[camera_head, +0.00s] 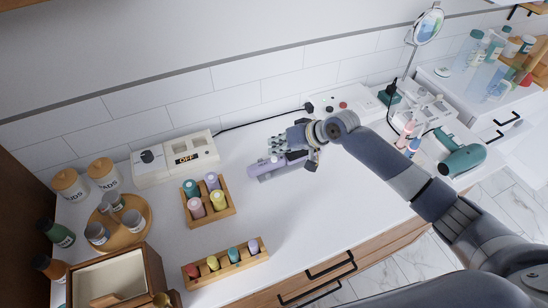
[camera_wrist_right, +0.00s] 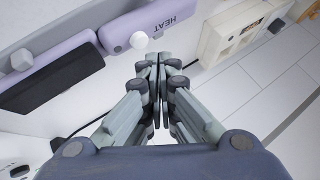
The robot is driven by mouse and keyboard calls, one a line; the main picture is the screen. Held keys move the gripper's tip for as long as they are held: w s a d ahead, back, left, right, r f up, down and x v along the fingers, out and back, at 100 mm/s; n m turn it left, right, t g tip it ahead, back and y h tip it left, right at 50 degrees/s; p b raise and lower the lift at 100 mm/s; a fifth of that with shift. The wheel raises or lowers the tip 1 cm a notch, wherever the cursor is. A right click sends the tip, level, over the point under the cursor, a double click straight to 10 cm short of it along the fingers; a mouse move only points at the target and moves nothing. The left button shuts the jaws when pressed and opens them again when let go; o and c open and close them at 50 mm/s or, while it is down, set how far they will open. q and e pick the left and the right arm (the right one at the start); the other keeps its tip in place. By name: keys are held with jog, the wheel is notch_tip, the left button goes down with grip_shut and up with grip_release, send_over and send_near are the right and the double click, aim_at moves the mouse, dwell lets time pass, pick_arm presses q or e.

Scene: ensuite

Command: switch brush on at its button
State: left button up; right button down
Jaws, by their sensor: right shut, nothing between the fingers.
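The lavender brush (camera_head: 264,169) lies on the white counter, partly hidden by my right gripper. In the right wrist view its lavender body (camera_wrist_right: 170,14) carries the word HEAT and a round white button (camera_wrist_right: 139,40). A lavender part with a dark pad (camera_wrist_right: 50,76) lies beside it, with a white knob (camera_wrist_right: 21,59) close by; I cannot tell how they join. My right gripper (camera_wrist_right: 158,62) is shut and empty. Its fingertips show just to the right of the white button; I cannot tell whether they touch the brush. My left gripper is not in view.
A white unit reading OFF (camera_head: 187,159) stands by the wall. Wooden racks of small bottles (camera_head: 229,214) (camera_head: 232,260) stand front left. A white panel with knobs (camera_head: 347,107) lies behind the gripper. A teal hair dryer (camera_head: 463,159) is at right. The front middle counter is clear.

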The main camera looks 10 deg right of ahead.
aim_at(276, 157)
jog(key=shift+f, duration=0.1)
dwell(0.5)
jog(key=shift+f, duration=0.35)
jog(key=shift+f, duration=0.5)
dwell(0.6)
jog(key=shift+r+p, duration=0.75)
jog(key=shift+r, duration=0.2)
jog(key=shift+r, duration=0.1)
notch_tip(276, 157, up, 6)
jog(key=p, duration=0.6)
